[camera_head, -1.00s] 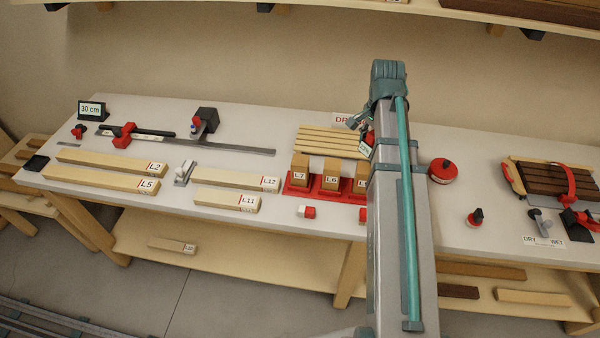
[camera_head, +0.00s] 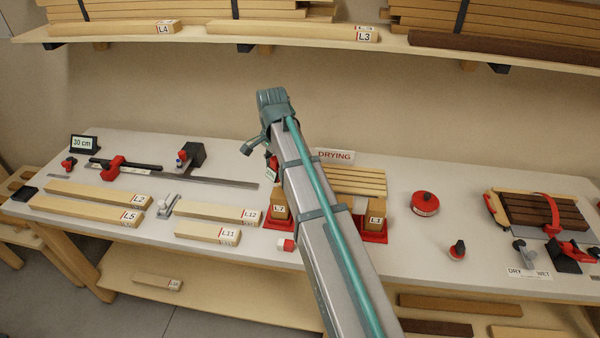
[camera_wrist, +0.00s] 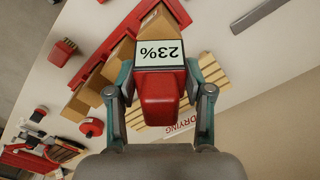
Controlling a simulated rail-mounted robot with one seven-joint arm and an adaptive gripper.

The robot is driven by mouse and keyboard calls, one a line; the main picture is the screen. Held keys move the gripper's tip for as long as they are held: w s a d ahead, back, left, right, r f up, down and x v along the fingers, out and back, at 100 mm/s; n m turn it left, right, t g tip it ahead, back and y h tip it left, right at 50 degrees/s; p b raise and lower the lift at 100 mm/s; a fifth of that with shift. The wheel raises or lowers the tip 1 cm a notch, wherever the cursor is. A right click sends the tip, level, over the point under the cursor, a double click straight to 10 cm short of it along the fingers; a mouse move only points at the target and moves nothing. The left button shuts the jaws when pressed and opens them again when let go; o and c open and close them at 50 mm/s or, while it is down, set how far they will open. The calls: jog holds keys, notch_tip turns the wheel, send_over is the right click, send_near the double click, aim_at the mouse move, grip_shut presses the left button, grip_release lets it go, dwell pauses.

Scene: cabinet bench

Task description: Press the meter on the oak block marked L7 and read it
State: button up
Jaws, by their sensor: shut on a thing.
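My gripper (camera_wrist: 160,92) is shut on a red meter (camera_wrist: 161,95), whose display reads 23%, upside down in the wrist view. In the head view the meter (camera_head: 272,168) is small and partly hidden by my arm, just above and behind the oak block marked L7 (camera_head: 279,211). L7 stands at the left end of a red rack (camera_head: 374,238). In the wrist view the nearest oak block (camera_wrist: 158,20) lies right beyond the meter's display end. I cannot tell if they touch.
A block at the rack's right end (camera_head: 376,212) shows; my arm hides the middle. Slats (camera_head: 355,181) lie behind, by a DRYING sign (camera_head: 334,156). Boards L12 (camera_head: 225,213) and L11 (camera_head: 208,231) lie left. A red tin (camera_head: 425,203) stands right.

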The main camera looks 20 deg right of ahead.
jog(key=shift+d+m, duration=0.15)
jog(key=shift+m, duration=0.35)
jog(key=shift+w+f, duration=0.1)
jog(key=shift+f, duration=0.15)
jog(key=b, duration=0.4)
send_over(279, 193)
jog(key=shift+f, duration=2.7)
jog(key=shift+f, duration=0.6)
jog(key=shift+r, duration=0.1)
jog(key=shift+r+p, duration=2.45)
jog(key=shift+r, duration=1)
